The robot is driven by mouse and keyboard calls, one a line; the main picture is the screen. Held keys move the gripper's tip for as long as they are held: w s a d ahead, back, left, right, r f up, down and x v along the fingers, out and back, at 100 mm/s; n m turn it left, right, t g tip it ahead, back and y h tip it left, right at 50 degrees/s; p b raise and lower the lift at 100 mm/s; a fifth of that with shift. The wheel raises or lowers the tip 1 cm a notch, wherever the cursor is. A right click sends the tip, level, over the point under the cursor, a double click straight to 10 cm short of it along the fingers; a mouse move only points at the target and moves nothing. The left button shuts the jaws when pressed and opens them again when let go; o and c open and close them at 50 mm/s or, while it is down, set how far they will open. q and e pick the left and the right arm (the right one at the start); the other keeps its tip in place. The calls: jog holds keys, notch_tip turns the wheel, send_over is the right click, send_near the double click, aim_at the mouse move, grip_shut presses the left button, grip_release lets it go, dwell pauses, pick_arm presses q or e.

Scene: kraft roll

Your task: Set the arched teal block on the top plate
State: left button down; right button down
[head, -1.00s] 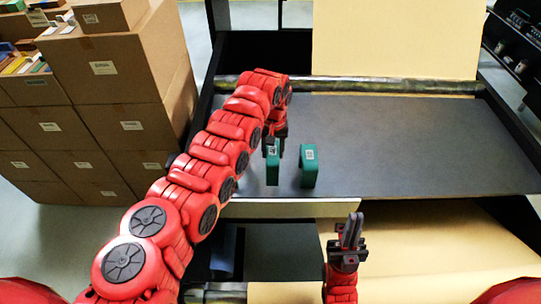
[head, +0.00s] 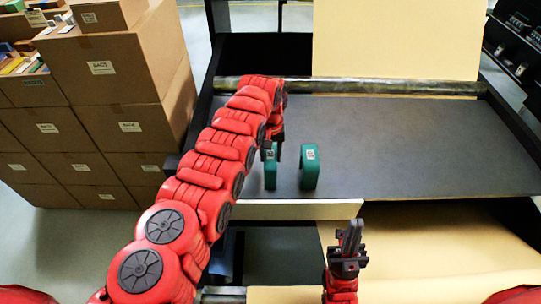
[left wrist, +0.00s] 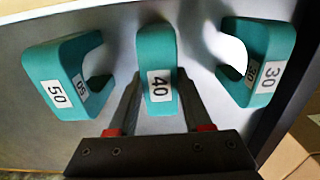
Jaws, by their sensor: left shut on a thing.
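A teal block labelled 40 (left wrist: 158,60) stands between the fingertips of my left gripper (left wrist: 158,85), which is shut on it. In the head view this block (head: 270,172) shows under my left gripper (head: 269,150), at the near left of the dark grey plate (head: 420,140). I cannot tell whether it touches the plate. A second arched teal block, labelled 50 (left wrist: 58,70), stands just to its right in the head view (head: 310,168). A third, labelled 30 (left wrist: 262,65), is hidden by my left arm there. My right gripper (head: 352,238) is empty, fingers together, below the plate's near edge.
A metal roller (head: 400,87) runs along the plate's far edge, with kraft paper (head: 395,40) behind it. More kraft paper (head: 430,250) lies below the near edge. Stacked cartons (head: 110,110) stand at the left. The plate's middle and right are clear.

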pick_arm(q)
jog(key=shift+c, duration=1.7)
grip_release()
jog(key=shift+f, duration=0.1)
jog(key=shift+w+r+p, duration=0.1)
jog(key=shift+r+p, duration=0.5)
jog(key=shift+p, duration=0.05)
notch_tip(320, 180, up, 7)
jog(key=p, duration=0.5)
jog(key=shift+f, duration=0.1)
jog(key=shift+r+p, duration=0.4)
jog(key=shift+r, duration=1.7)
